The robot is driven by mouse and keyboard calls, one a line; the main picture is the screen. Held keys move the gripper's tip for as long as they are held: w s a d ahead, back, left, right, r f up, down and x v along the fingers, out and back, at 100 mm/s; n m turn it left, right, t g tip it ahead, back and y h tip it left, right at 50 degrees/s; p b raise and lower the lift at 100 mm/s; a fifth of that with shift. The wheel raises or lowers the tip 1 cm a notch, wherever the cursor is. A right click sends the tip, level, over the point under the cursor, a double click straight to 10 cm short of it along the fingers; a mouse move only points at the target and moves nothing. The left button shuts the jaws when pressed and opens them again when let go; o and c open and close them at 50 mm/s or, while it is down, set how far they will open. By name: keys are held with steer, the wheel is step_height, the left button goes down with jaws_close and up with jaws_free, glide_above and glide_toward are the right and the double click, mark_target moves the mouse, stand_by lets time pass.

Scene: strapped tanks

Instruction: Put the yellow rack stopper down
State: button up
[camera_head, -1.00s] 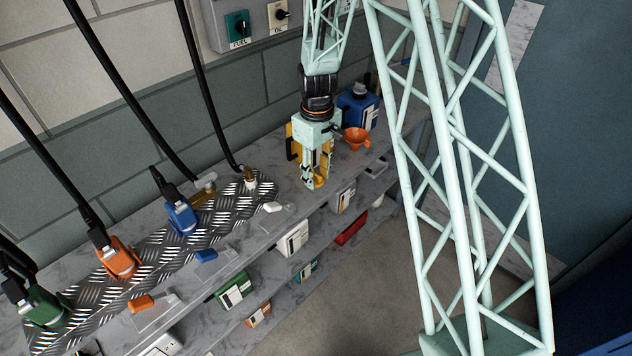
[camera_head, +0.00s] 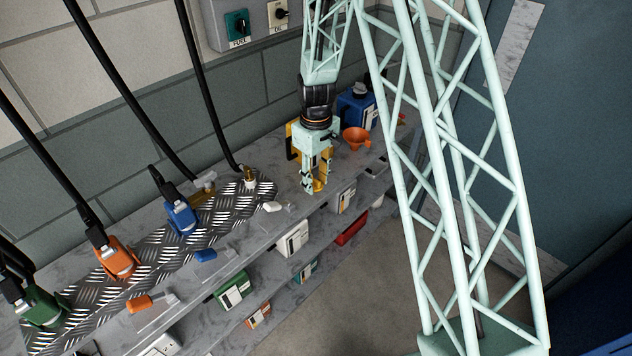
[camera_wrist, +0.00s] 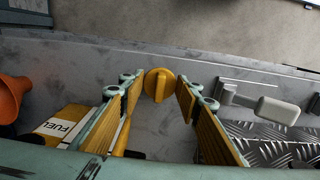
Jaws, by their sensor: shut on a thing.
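The yellow rack stopper (camera_wrist: 159,84) is a round cap with a raised bar across it. In the wrist view it sits between the tips of my gripper (camera_wrist: 160,92), which is shut on it. In the head view my gripper (camera_head: 315,188) points down over the grey marble worktop near its front edge. Only a little of the stopper (camera_head: 319,185) shows there between the fingers. I cannot tell whether the stopper touches the worktop.
A yellow FUEL can (camera_wrist: 65,125) and an orange funnel (camera_wrist: 12,97) are on the left in the wrist view. A white stopper (camera_wrist: 277,109) and diamond plate (camera_wrist: 275,145) are on the right. A blue can (camera_head: 357,108) stands behind. Lower shelves hold several cans.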

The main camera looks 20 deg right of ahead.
mark_target(316, 180)
steer(key=shift+f, duration=0.15)
steer(key=o, duration=0.8)
steer(key=shift+o, duration=0.2)
steer(key=shift+r, duration=0.2)
step_height(316, 180, up, 12)
steer(key=p, duration=0.1)
steer(key=shift+p, duration=0.35)
stand_by(0.8)
